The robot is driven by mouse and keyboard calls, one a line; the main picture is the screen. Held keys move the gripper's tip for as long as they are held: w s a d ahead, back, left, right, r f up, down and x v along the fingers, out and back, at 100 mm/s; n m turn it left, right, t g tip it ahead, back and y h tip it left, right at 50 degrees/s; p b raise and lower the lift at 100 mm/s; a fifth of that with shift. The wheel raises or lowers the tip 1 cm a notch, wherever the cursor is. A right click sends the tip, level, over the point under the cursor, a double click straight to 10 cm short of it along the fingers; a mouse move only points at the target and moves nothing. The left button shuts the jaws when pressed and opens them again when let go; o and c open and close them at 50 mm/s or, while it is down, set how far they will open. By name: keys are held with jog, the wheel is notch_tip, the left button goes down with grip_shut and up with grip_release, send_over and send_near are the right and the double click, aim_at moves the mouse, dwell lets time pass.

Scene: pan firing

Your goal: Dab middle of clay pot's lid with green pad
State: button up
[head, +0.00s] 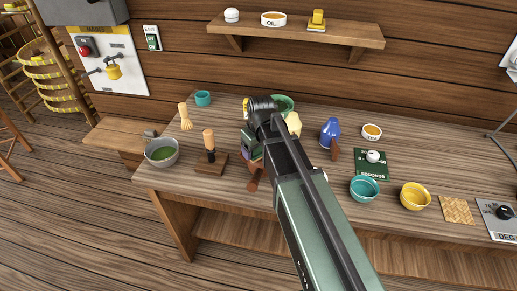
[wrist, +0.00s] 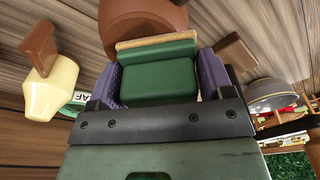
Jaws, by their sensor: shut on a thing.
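The brown clay pot (wrist: 143,18) shows just beyond the pad, cut off by the top of the wrist view. The middle of its lid cannot be made out, nor whether the pad touches it. In the head view the pot is mostly hidden behind my gripper and arm.
A cream item with a brown end (wrist: 50,85) stands close to one side of my gripper; a blue one (head: 330,130) stands farther right. A wooden-handled tool on a block (head: 209,155) and a grey bowl (head: 161,152) are to the left. Teal (head: 364,188) and yellow (head: 415,196) bowls stand right.

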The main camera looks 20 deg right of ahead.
jog(key=shift+w+a, duration=0.3)
jog(key=shift+w, duration=0.1)
jog(key=shift+s+d, duration=0.1)
jog(key=shift+s+d, duration=0.5)
jog(key=shift+s, duration=0.15)
jog(key=shift+w+a, duration=0.1)
jog(key=shift+w+a, duration=0.5)
jog(key=shift+w, duration=0.15)
